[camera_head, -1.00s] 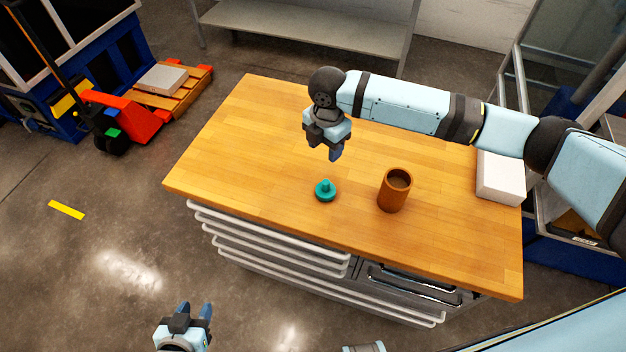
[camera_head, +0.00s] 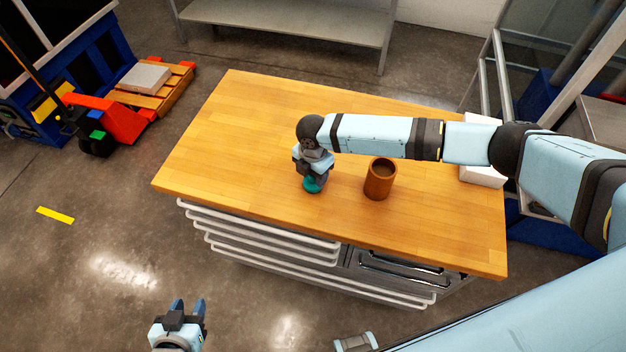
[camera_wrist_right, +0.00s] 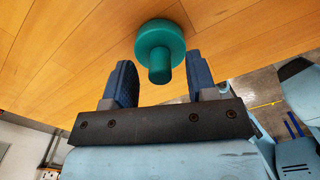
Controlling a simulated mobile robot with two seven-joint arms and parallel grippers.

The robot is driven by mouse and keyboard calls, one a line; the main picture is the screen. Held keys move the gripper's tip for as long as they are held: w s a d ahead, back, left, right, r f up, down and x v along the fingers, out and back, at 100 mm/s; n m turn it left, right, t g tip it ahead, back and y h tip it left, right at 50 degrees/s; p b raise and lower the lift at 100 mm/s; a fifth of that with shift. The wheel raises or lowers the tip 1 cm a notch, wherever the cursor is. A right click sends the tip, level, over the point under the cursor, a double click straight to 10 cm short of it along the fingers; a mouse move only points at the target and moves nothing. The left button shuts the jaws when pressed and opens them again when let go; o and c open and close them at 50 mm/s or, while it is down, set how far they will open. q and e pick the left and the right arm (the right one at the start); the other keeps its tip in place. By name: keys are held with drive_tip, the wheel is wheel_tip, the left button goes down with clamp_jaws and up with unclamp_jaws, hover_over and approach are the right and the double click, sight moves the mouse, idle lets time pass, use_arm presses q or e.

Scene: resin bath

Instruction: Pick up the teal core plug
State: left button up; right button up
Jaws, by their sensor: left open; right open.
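The teal core plug (camera_head: 313,185) stands on the wooden workbench, a round base with a narrower stem. In the head view my right gripper (camera_head: 313,176) is right over it and hides most of it. In the right wrist view the plug (camera_wrist_right: 160,46) shows whole, its stem pointing toward the gap between the fingers. The right gripper (camera_wrist_right: 159,82) is open there, one finger on each side of the stem's line, with no visible grip on it. My left gripper (camera_head: 187,306) is open and empty, low in front of the bench, over the floor.
A brown cylindrical cup (camera_head: 380,179) stands on the workbench (camera_head: 240,130) to the right of the plug. A white block (camera_head: 484,176) lies at the bench's right end, partly behind my right arm. The bench's left part is clear.

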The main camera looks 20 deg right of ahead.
drive_tip(key=shift+f, duration=0.2)
clamp_jaws()
drive_tip(key=shift+r, duration=0.15)
